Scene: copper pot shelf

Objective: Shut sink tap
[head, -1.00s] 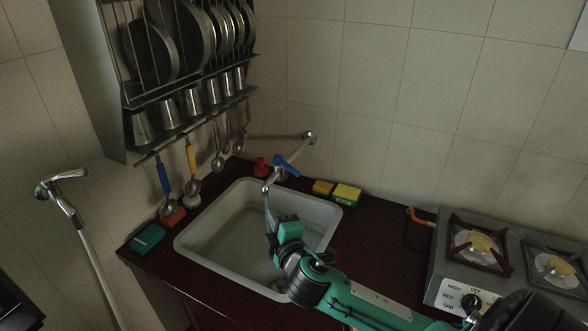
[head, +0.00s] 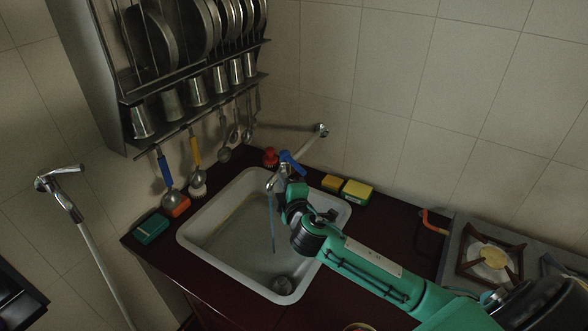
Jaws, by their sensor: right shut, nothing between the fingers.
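The sink tap (head: 275,182) is a metal spout with a blue handle (head: 292,163) at the back of the white sink (head: 196,243). A thin bluish stream (head: 272,225) runs down from the spout into the basin. My right gripper (head: 289,187), on the green arm from the lower right, is shut and empty. It is close to the tap, just below the blue handle and right of the spout. The gripper hides part of the tap body, and I cannot tell whether it touches it. My left gripper is out of view.
A rack of plates and cups (head: 190,75) with hanging ladles is at the upper left.

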